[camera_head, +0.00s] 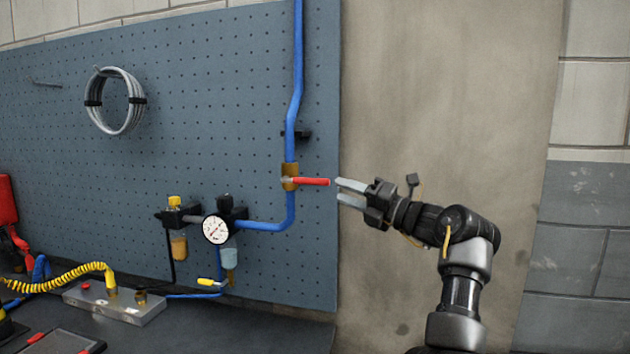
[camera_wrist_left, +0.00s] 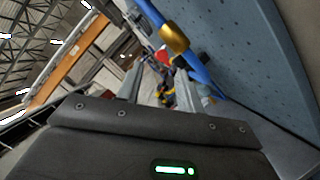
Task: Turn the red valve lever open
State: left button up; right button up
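The red valve lever (camera_head: 312,181) sticks out level to the right from a brass valve body (camera_head: 290,177) on the vertical blue pipe (camera_head: 293,95). My left gripper (camera_head: 339,190) is open, just right of the lever's free end. Its two fingers are apart with nothing between them, and a small gap seems to separate them from the lever. In the left wrist view, the brass body (camera_wrist_left: 174,38) and blue pipe (camera_wrist_left: 150,12) lie beyond the fingers (camera_wrist_left: 160,85). A red part, probably the lever (camera_wrist_left: 163,56), shows between and beyond the fingertips. My right gripper is not in view.
A pressure gauge (camera_head: 216,229) with filter bowls hangs on the pegboard (camera_head: 100,170), lower left of the valve. A cable coil (camera_head: 117,101) hangs further left. A metal box (camera_head: 114,301) with a yellow coiled hose stands on the dark bench.

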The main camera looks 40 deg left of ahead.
aim_at(316, 180)
pick_arm(q)
jog(key=p+x, duration=0.4)
jog(key=x, duration=0.5)
jog(key=shift+d+r, duration=0.1)
jog(key=shift+a, duration=0.45)
grip_shut()
